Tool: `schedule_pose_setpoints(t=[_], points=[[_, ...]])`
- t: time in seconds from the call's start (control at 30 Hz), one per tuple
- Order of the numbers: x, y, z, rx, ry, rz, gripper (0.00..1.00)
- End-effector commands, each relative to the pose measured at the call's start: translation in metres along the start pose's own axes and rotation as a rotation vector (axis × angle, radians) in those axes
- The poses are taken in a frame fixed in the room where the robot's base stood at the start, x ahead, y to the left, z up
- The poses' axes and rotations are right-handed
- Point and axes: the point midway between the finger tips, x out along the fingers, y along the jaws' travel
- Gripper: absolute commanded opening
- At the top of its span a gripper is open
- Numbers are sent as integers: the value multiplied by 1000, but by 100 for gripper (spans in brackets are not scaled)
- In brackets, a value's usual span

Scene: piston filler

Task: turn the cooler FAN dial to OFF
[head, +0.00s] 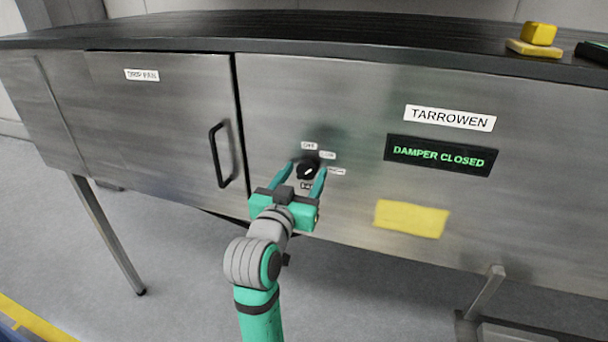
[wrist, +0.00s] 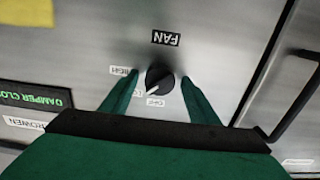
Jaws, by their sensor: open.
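The black FAN dial (head: 306,171) is on the steel cabinet front, below the OFF label (head: 309,146) and beside the LOW (head: 328,155) and HIGH (head: 337,171) labels. In the wrist view the scene is upside down and the dial (wrist: 160,78) shows a white pointer mark. The mark points to the LOW side, between OFF (wrist: 154,102) and LOW (wrist: 138,93). My gripper (head: 307,167) is open, its fingers on either side of the dial. In the wrist view a gap shows between each fingertip and the dial.
A display reading DAMPER CLOSED (head: 441,156) and a blank yellow note (head: 411,219) are right of the dial. A drip pan door with a black handle (head: 219,155) is to the left. Yellow blocks (head: 534,40) lie on the dark top.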

Motion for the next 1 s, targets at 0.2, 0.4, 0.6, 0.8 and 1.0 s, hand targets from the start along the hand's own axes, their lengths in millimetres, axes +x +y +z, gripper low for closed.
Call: schedule_pose_setpoints(t=[0.2,0.4,0.6,0.8,1.0], points=[[4,0,0,0,-1,0,55],[3,0,0,0,-1,0,36],[3,0,0,0,-1,0,14],[3,0,0,-25,-1,0,14],[3,1,0,-118,0,2,14]])
